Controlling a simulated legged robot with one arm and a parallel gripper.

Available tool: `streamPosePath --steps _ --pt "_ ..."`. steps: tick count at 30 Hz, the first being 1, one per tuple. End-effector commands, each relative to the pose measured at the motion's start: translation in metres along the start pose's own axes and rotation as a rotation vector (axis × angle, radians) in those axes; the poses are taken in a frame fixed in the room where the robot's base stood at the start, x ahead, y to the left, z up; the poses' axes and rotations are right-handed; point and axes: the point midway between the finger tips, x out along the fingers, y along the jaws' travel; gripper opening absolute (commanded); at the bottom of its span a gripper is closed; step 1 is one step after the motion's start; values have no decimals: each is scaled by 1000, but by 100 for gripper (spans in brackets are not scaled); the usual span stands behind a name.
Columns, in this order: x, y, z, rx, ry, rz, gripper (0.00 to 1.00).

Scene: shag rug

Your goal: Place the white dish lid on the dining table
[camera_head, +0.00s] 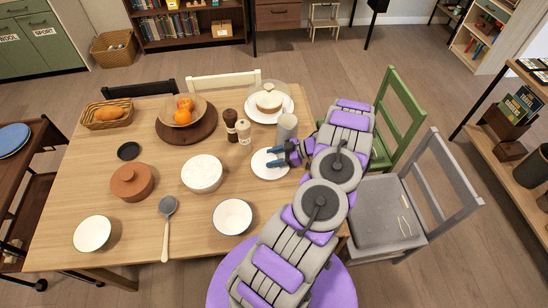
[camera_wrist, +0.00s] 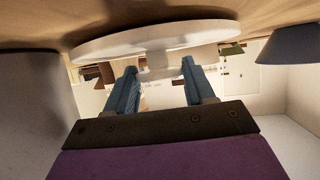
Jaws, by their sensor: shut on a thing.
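The white dish lid (camera_head: 262,170) is a flat round disc at the right part of the wooden dining table (camera_head: 130,215). In the wrist view, which looks upside down, the lid (camera_wrist: 155,40) lies just beyond my fingertips, with its knob (camera_wrist: 160,66) between them. My gripper (camera_head: 277,158) is shut on the knob; its blue fingers also show in the wrist view (camera_wrist: 159,75). The lid is at or very close to the tabletop; I cannot tell whether it touches. The knob is mostly hidden in the head view.
A grey cup (camera_head: 287,127) stands close behind the lid. A white plate (camera_head: 282,113) with a covered dish, mills (camera_head: 231,125), a textured white bowl (camera_head: 202,175) and an empty bowl (camera_head: 232,217) are around it. Chairs (camera_head: 403,95) flank the table.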

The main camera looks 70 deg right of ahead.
Motion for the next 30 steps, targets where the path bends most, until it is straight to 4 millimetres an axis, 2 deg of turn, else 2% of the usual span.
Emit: streamPosePath --steps 2,3,10,21,23,30 --pt "2 0 4 0 0 -1 17" --pt "2 0 3 1 0 -1 57" --pt "2 0 4 5 1 -4 79" --pt "-1 0 1 9 2 -5 79" --pt "-10 0 1 8 3 -3 79" --pt "-60 0 -2 1 0 2 79"
